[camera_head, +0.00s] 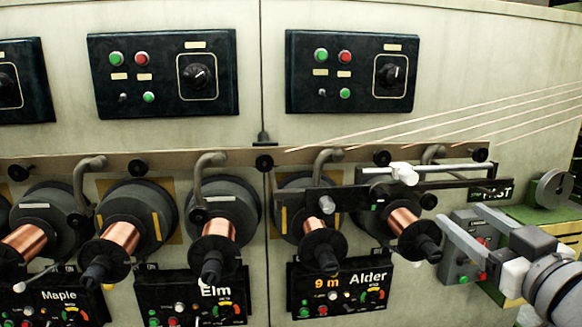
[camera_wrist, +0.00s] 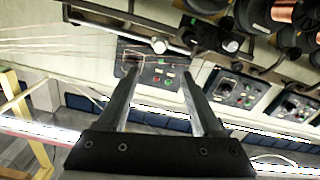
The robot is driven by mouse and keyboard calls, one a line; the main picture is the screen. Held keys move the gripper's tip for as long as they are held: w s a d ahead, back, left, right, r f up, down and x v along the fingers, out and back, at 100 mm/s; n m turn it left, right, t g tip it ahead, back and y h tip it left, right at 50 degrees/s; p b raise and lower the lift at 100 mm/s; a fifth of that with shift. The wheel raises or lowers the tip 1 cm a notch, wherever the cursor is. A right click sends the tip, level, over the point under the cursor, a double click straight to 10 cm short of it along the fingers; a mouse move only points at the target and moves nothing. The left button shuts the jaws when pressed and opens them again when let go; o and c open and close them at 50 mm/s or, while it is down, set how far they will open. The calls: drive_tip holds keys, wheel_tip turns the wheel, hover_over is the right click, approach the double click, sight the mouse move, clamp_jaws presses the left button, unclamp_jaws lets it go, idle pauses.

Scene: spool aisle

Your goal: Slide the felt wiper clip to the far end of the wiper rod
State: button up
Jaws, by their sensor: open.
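The felt wiper clip (camera_head: 404,173) is a small white block with a short rounded end. In the wrist view the clip (camera_wrist: 158,46) shows beyond my fingertips, with the rod (camera_wrist: 110,25) running to the upper left. My gripper (camera_head: 457,214) is open and empty, below and to the right of the clip, apart from both clip and rod. Its fingers (camera_wrist: 160,75) are spread in the wrist view.
Copper spools (camera_head: 410,222) and curved grey arms line the machine front. Thin wires (camera_head: 500,114) run to the upper right.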

sight(412, 180)
drive_tip(key=w, duration=1.7)
drive_tip(key=shift+a, duration=0.25)
clamp_jaws()
drive_tip(key=shift+s, duration=0.1)
idle(0.7)
